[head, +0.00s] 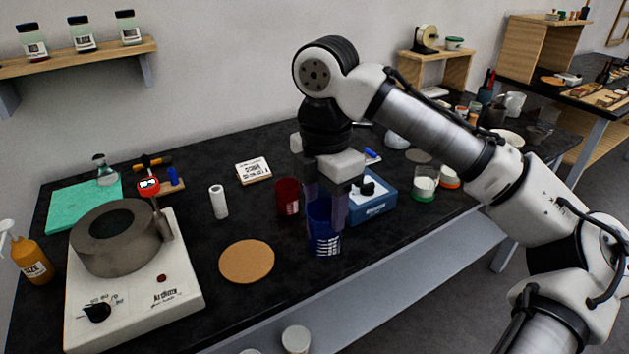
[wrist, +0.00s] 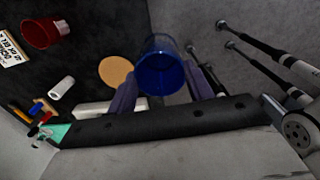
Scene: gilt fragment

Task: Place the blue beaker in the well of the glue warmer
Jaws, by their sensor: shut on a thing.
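The blue beaker (head: 323,241) is near the front edge of the black bench, between the fingers of my gripper (head: 326,203). My gripper is shut on the beaker and reaches it from above. In the wrist view the beaker (wrist: 160,68) sits between the two fingertips, its round end towards the camera. I cannot tell whether its base touches the bench. The glue warmer (head: 185,285) stands at the left of the bench, a white base with a dial and a grey ring-shaped well (head: 117,237). The well looks empty, though its bottom is dark.
A cork disc (head: 246,261) lies flat between the warmer and the beaker. A blue box (head: 372,205) is close on the right. A thermometer-like probe (head: 161,218) rises beside the well.

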